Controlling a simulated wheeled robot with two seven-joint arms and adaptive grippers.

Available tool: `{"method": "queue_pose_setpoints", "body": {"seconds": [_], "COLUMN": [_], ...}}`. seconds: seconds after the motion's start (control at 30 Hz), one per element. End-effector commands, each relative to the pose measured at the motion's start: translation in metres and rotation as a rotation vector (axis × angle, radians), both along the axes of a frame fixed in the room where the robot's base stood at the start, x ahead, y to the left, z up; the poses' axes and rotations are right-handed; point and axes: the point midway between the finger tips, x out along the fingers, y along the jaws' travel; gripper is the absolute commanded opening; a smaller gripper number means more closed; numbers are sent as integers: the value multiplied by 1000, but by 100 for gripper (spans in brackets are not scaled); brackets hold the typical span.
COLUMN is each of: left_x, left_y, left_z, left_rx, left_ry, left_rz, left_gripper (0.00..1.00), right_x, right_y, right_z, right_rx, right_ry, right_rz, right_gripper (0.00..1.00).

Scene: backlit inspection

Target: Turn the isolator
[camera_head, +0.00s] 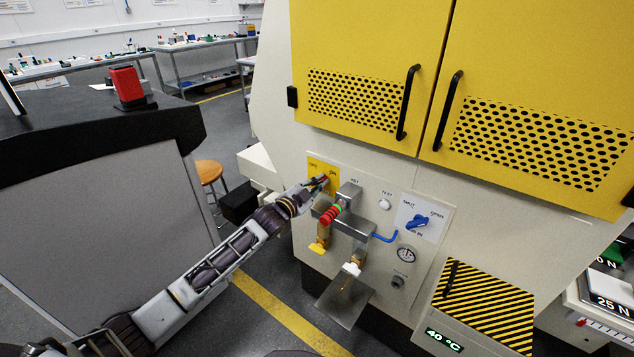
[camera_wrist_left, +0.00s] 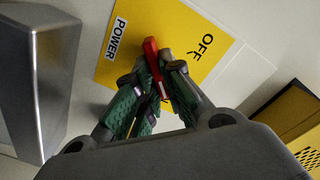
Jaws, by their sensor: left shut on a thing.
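The isolator has a yellow plate (camera_head: 316,166) at the upper left of the machine's control panel, with OFF and ON lettering. Its red handle (camera_wrist_left: 150,52) shows between my fingers in the left wrist view, where the yellow plate (camera_wrist_left: 193,68) carries the words OFF and POWER. My left gripper (camera_head: 320,185) reaches in from the lower left, and its green-padded fingers (camera_wrist_left: 153,88) are shut on the red handle. The fingers hide part of the handle and its base. I cannot tell the handle's exact setting. My right gripper is not in view.
A blue rotary knob (camera_head: 418,221) sits farther right. Yellow doors (camera_head: 365,60) are above. Open floor lies left of the panel.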

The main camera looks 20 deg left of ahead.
Motion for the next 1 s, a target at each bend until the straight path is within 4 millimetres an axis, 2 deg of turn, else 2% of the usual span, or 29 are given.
{"method": "queue_pose_setpoints", "body": {"seconds": [0.47,0.5,0.63,1.0], "left_x": [0,0,0,-1], "left_y": [-1,-1,-1,0], "left_z": [-1,-1,0,0], "left_rx": [12,12,11,10], "left_ry": [-4,-4,-4,-4], "left_rz": [-1,-1,-1,0], "left_gripper": [0,14,30,31], "right_x": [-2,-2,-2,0], "right_y": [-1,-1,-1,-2], "right_z": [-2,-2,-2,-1], "right_rx": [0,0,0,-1], "right_ry": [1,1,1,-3], "right_rz": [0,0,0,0], "right_gripper": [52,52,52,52]}}
